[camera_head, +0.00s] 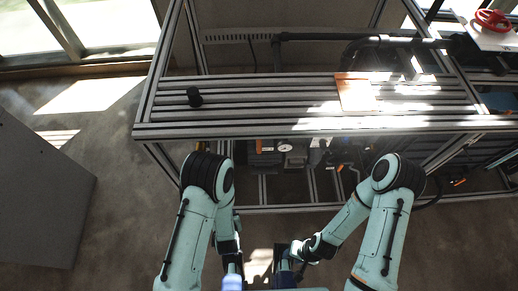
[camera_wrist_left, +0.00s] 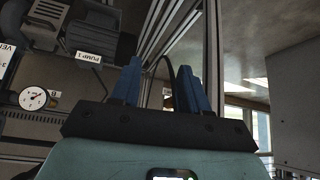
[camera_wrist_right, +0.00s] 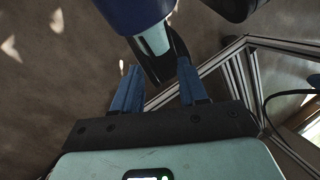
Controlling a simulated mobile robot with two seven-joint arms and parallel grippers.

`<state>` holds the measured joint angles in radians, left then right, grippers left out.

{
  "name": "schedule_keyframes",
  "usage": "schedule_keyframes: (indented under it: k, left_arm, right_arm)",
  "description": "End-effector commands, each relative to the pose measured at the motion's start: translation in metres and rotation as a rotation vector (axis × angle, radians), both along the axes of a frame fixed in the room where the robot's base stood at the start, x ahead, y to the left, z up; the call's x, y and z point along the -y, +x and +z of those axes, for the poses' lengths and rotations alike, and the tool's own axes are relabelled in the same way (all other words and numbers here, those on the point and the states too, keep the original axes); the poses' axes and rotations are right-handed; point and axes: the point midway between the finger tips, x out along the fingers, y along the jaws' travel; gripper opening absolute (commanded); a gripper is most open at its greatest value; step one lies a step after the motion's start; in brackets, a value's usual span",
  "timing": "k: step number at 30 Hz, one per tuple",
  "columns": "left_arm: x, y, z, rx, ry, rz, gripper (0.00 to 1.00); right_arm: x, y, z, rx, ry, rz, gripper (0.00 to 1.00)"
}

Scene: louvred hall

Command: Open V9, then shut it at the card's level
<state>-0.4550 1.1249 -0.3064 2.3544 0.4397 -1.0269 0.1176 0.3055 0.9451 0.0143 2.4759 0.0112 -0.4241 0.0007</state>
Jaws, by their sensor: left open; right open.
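I cannot make out a label V9 or a card with a marked level in any view. A red ring-shaped handwheel (camera_head: 492,20) shows at the top right of the head view; I cannot tell which valve it is. In the left wrist view my left gripper (camera_wrist_left: 160,88) is open and empty, its blue fingers apart, pointing toward the frame. In the right wrist view my right gripper (camera_wrist_right: 159,85) is open, with nothing seen between its fingers. Both hands are low at the front in the head view, apart from the rack.
A metal frame with a slatted top (camera_head: 265,108) spans ahead. Below are pipes and fittings. A round gauge (camera_wrist_left: 33,98) and a PUMP 1 label (camera_wrist_left: 88,57) show. A grey cabinet (camera_head: 40,190) stands left.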

Motion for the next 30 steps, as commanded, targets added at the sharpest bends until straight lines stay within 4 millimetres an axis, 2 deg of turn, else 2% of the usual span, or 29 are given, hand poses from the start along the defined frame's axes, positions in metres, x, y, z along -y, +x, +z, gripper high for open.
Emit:
schedule_keyframes:
  k: [1,3,6,9,13,16,20,30]
  left_arm:
    - [0.017,0.022,0.011,0.124,0.037,-0.042,0.45]
    - [0.037,0.048,0.036,0.303,0.076,-0.075,0.45]
    - [0.068,0.074,0.078,0.542,0.106,-0.12,0.45]
    - [0.096,0.085,0.117,0.734,0.113,-0.156,0.45]
    - [0.119,0.088,0.151,0.89,0.112,-0.182,0.45]
    - [0.126,0.089,0.163,0.943,0.108,-0.188,0.45]
    - [0.128,0.096,0.166,0.955,0.108,-0.186,0.45]
    - [0.127,0.14,0.165,0.951,0.107,-0.187,0.45]
  right_arm:
    - [0.0,0.002,-0.008,0.008,-0.001,-0.002,0.43]
    - [0.0,0.006,-0.014,0.02,-0.003,-0.004,0.43]
    - [0.001,0.011,-0.021,0.035,-0.007,-0.008,0.43]
    - [0.002,0.014,-0.026,0.045,-0.009,-0.011,0.43]
    - [0.002,0.016,-0.029,0.051,-0.011,-0.012,0.43]
    - [0.002,0.017,-0.029,0.054,-0.012,-0.013,0.43]
    - [0.002,0.018,-0.029,0.056,-0.012,-0.013,0.43]
    - [0.003,0.021,-0.032,0.064,-0.016,-0.017,0.43]
